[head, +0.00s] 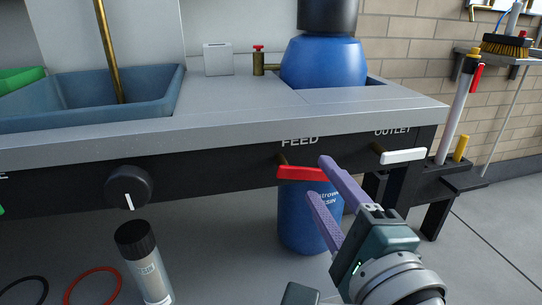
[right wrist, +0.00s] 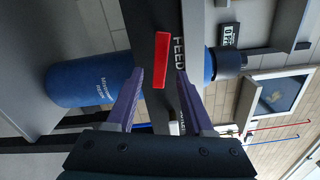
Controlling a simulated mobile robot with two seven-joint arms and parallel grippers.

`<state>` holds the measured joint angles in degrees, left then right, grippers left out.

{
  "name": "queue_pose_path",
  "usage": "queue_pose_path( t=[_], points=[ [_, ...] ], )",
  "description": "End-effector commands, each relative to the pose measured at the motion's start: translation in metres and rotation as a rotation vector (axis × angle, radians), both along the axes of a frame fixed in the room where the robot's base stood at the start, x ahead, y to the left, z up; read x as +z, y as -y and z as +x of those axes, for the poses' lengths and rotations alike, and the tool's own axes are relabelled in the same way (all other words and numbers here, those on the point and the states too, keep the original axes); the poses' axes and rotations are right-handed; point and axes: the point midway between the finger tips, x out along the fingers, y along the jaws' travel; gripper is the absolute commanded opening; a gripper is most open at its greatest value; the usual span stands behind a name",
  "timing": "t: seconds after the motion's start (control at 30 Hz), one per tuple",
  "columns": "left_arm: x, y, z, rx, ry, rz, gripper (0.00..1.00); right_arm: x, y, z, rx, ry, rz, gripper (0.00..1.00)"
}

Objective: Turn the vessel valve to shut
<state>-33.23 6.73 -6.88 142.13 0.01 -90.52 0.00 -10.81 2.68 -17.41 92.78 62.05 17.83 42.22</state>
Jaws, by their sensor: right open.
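The FEED valve has a red bar handle (head: 302,174) on the dark front panel of the bench, lying nearly level. A white OUTLET handle (head: 403,156) sits to its right, also nearly level. A brass valve with a small red top (head: 258,59) stands on the bench beside the blue vessel (head: 322,62). My right gripper (head: 319,178) is open, its purple fingers pointing at the FEED handle. In the right wrist view the red handle (right wrist: 161,60) shows between the two fingers, lengthwise to them; I cannot tell whether they touch it. My left gripper is not in view.
A black knob (head: 128,187) is on the panel at left. A blue resin container (head: 300,222) stands under the bench behind my fingers.

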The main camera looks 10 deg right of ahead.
Motion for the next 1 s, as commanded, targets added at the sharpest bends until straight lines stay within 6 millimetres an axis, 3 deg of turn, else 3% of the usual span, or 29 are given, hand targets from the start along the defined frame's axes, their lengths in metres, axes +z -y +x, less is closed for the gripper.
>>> queue_pose_path(
  t=[0.2,0.57,1.0],
  points=[
    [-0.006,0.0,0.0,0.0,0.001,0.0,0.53,-0.001,-0.001,0.031,0.0,0.001,0.0,0.53],
    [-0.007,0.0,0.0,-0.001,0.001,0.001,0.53,0.0,-0.001,0.038,0.001,-0.001,-0.001,0.53],
    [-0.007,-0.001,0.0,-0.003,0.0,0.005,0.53,0.0,-0.001,0.038,0.001,-0.001,-0.002,0.04]
  ],
)
